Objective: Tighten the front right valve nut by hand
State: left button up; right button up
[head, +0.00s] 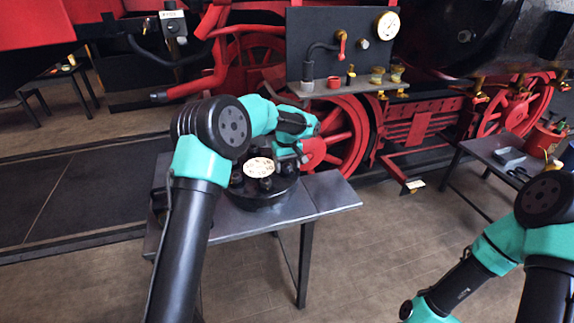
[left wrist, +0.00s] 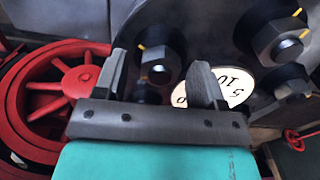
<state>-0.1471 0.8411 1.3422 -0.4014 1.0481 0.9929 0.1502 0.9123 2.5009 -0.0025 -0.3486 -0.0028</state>
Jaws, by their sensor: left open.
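A round black valve cover (head: 262,197) with several nuts and a white marked plate (head: 262,169) lies on a small dark table. My left gripper (left wrist: 160,82) is open and empty, its fingers pointing at one hex nut (left wrist: 160,52) on the cover's rim. This nut has a yellow mark and appears between the two fingertips. I cannot tell whether the fingers touch it. Two more nuts (left wrist: 278,42) (left wrist: 292,82) with yellow marks show at the right of the wrist view. In the head view my left wrist hides the cover's far right part. My right gripper is out of view.
The table (head: 335,192) has bare room right of the cover. A red locomotive wheel (head: 340,135) stands close behind. A gauge panel (head: 340,45) rises above it.

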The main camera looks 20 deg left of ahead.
pick_arm(q)
jog(key=c, duration=0.9)
jog(key=shift+c, duration=0.2)
jog(key=shift+m, duration=0.5)
jog(key=m, duration=0.5)
jog(key=shift+m, duration=0.3)
jog(key=m, duration=0.6)
jog(key=o, duration=0.9)
